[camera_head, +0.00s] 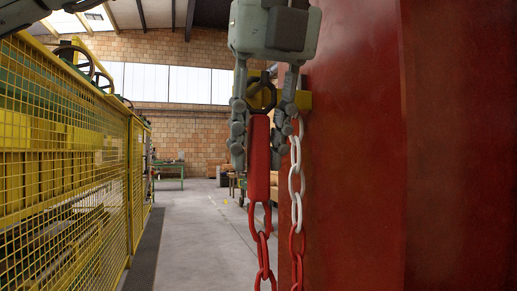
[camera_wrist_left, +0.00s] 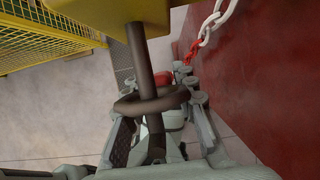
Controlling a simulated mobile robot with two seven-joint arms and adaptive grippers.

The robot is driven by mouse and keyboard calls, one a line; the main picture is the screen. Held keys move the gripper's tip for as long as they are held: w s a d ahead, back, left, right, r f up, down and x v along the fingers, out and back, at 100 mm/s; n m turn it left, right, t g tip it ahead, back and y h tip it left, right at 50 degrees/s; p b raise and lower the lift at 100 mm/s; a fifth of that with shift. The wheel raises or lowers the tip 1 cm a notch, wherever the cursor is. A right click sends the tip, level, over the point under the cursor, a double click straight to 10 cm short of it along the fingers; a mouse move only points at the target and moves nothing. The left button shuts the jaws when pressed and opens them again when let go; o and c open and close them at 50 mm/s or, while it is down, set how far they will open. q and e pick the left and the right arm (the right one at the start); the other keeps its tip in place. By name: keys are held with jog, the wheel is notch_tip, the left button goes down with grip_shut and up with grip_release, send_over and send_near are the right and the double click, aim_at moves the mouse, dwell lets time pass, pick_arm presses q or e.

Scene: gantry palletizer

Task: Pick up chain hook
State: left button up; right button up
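The chain hook (camera_head: 260,158) is a long red piece hanging upright below a dark ring (camera_head: 262,95), with red chain links (camera_head: 262,238) under it. In the left wrist view, the dark ring (camera_wrist_left: 150,102) joins a dark rod from a yellow bracket (camera_wrist_left: 115,12). A bit of red (camera_wrist_left: 155,88), probably the hook, shows behind the rod; most of it is hidden. My left gripper (camera_head: 260,152) points down, open, one finger on each side of the ring and the hook's upper part. Narrow gaps show beside the hook; ring contact cannot be told. My right gripper is not in view.
A white and red chain (camera_head: 297,185) hangs close by the right finger. A large red post (camera_head: 355,150) stands just right of it. A yellow mesh fence (camera_head: 70,170) runs along the left. The floor (camera_head: 195,230) between is clear.

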pick_arm(q)
grip_shut()
